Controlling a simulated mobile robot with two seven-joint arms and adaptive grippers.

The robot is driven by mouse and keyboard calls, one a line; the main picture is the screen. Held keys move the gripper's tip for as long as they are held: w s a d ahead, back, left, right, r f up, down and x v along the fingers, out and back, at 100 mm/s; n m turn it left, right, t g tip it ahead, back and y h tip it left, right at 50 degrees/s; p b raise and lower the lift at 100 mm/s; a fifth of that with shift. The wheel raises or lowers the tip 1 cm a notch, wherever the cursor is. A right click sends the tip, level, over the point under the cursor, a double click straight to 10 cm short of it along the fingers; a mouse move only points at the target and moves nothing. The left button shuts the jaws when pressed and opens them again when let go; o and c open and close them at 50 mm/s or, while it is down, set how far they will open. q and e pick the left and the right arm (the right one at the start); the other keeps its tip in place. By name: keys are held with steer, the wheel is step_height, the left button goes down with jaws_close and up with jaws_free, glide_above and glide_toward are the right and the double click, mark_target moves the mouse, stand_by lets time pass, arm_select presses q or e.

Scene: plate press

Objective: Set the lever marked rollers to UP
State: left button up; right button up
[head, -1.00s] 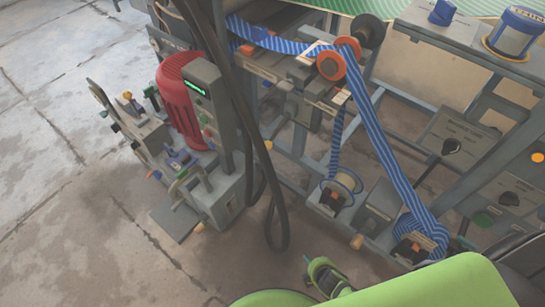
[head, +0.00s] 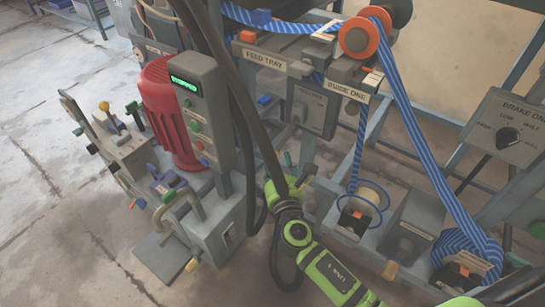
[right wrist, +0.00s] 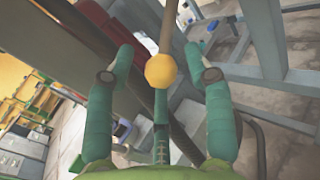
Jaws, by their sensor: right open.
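A lever with a round yellow-orange knob (right wrist: 161,71) on a brown rod shows in the right wrist view. I can read no marking on it there, so I cannot tell if it is the rollers lever. My right gripper (head: 291,170) reaches in from the lower right in the head view, beside the press frame. In the right wrist view its teal fingers are apart, one on each side of the knob, with gaps. The knob is not distinct in the head view around the gripper. My left gripper is not in view.
A black hose (head: 232,110) hangs just left of my right gripper. A red motor (head: 168,115) and grey control box (head: 199,110) stand farther left. The feed tray (head: 262,58) is above. A blue striped web (head: 409,120) runs down at right.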

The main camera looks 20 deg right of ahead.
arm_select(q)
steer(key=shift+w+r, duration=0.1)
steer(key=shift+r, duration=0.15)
arm_select(e)
steer(key=shift+w, duration=0.9)
steer(key=c, duration=1.1)
steer(key=shift+d, duration=0.1)
jaws_close()
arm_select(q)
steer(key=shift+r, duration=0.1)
